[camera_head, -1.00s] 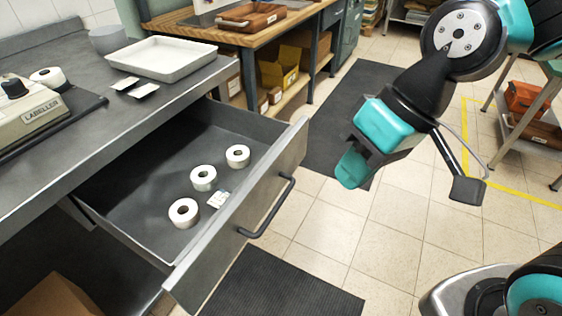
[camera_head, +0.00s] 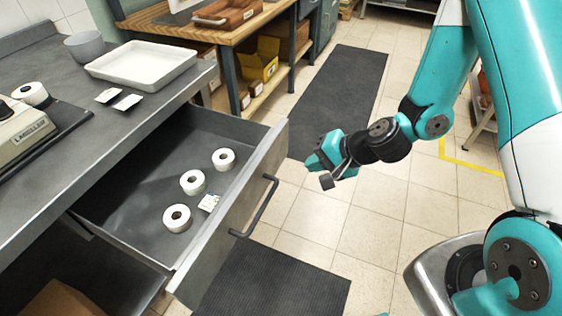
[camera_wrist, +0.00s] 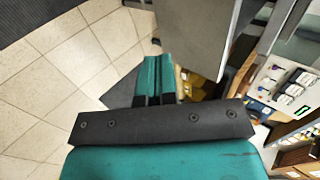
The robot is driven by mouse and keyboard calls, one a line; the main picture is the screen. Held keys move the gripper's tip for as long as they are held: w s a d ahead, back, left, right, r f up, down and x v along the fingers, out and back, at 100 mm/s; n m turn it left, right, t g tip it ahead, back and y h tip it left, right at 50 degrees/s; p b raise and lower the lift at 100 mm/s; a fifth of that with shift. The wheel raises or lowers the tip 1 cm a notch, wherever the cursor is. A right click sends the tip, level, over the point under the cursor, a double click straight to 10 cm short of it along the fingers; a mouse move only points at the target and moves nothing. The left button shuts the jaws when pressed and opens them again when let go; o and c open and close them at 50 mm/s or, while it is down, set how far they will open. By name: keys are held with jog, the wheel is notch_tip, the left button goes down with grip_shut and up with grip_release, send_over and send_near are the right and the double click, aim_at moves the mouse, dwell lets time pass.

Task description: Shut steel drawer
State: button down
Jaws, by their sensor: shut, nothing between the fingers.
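The steel drawer (camera_head: 232,205) is pulled well out from under the steel worktop in the head view. Its dark bar handle (camera_head: 262,207) is on the front panel, facing right. Inside lie three white label rolls (camera_head: 193,182) and a small printed card (camera_head: 209,203). My gripper (camera_head: 318,163) is to the right of the drawer front's far end, apart from it and not touching the handle. In the wrist view my teal fingers (camera_wrist: 155,80) are together and empty, with a grey metal panel, probably the drawer front, (camera_wrist: 190,35) close beyond them.
The worktop (camera_head: 120,125) carries a white tray (camera_head: 141,64), a grey bowl (camera_head: 88,47) and a labeller (camera_head: 22,132). A wooden bench (camera_head: 185,32) with boxes below stands behind. Dark mats (camera_head: 335,95) lie on the tiled floor, which is clear right of the drawer.

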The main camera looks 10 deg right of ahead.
aim_at(273, 166)
jog(key=w+a+f, duration=0.1)
jog(key=a, duration=0.1)
jog(key=w+a+f, duration=0.1)
jog(key=w+a, duration=0.1)
jog(key=w+a+f+p, duration=0.1)
jog(key=a+f, duration=0.1)
jog(key=shift+w, duration=0.35)
jog(key=shift+w+a, duration=0.2)
jog(key=shift+a, duration=0.15)
jog(key=shift+w, duration=0.1)
